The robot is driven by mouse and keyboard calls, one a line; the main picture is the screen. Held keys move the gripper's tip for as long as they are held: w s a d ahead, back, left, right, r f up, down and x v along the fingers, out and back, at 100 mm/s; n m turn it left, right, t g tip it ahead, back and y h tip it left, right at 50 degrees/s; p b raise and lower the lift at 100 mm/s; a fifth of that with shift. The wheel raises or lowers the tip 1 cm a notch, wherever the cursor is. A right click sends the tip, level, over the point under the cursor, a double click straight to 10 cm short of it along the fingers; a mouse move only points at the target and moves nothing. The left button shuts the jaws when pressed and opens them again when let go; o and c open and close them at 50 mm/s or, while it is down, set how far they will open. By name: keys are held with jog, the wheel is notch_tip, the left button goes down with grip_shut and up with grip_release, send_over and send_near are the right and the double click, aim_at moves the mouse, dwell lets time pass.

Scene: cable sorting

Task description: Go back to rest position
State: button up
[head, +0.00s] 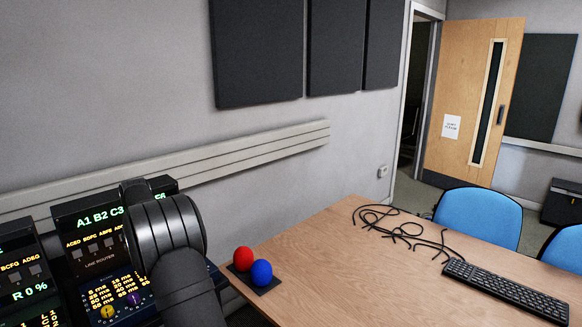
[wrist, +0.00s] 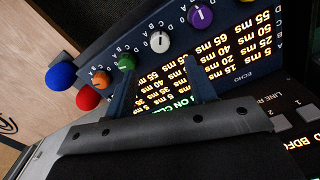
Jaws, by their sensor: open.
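My gripper (wrist: 162,76) shows in the wrist view with its two dark fingers apart and nothing between them. It is over the dark control panel (wrist: 225,50), close to its row of coloured knobs; whether the fingers touch the panel I cannot tell. In the head view my black arm fills the lower left in front of the equipment, and the fingertips are hidden there.
A red ball (head: 243,258) and a blue ball (head: 261,272) sit at the left end of the wooden table (head: 345,285). Tangled black cables (head: 405,232) and a keyboard (head: 507,289) lie farther right. Lit equipment (head: 85,240) stands at lower left. Blue chairs (head: 478,216) stand behind the table.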

notch_tip(320, 180, down, 9)
jog(key=shift+r, duration=0.1)
jog(key=shift+n, duration=0.3)
jog(key=n, duration=0.3)
jog(key=shift+n, duration=0.4)
jog(key=n, duration=0.4)
jog(key=shift+n, duration=0.3)
jog(key=n, duration=0.3)
jog(key=shift+n, duration=2.4)
